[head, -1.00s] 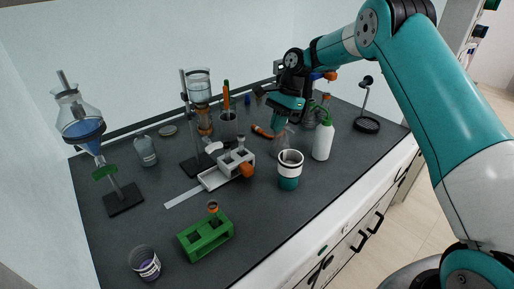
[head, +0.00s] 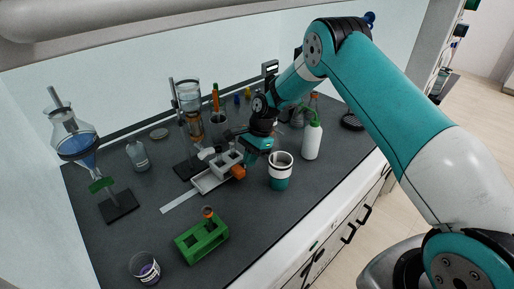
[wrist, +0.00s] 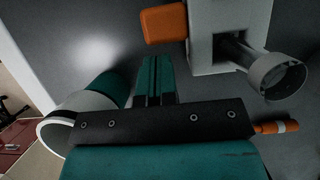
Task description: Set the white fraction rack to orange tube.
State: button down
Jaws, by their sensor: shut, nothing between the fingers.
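The white fraction rack (head: 228,162) sits on a pale rail (head: 180,201) in the middle of the bench, with an orange block (head: 238,172) on its near side. In the wrist view the orange block (wrist: 163,23) juts from the side of the white rack (wrist: 205,55), and a grey tube rim (wrist: 283,76) stands in it. My gripper (head: 251,160) is just right of the rack, low and close to the orange block. In the wrist view its fingers (wrist: 155,60) are together and empty, apart from the block. Any orange tube in the rack is not clearly visible.
A teal and white cup (head: 280,172) stands close at the gripper's right, with a white bottle (head: 312,141) beyond. A glass column on a stand (head: 191,115) rises behind the rack. A green rack (head: 202,240) with an orange-topped tube (head: 208,212) is nearer. Bench front right is clear.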

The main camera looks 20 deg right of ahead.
aim_at(223, 174)
jog(key=shift+s+a, duration=0.1)
jog(key=shift+a, duration=0.15)
jog(key=s+a, duration=0.1)
jog(key=a, duration=0.1)
jog(key=s+a, duration=0.1)
jog(key=a, duration=0.2)
jog(key=s+a, duration=0.1)
jog(key=a, duration=0.1)
jog(key=shift+a, duration=0.3)
jog(key=shift+b, duration=0.3)
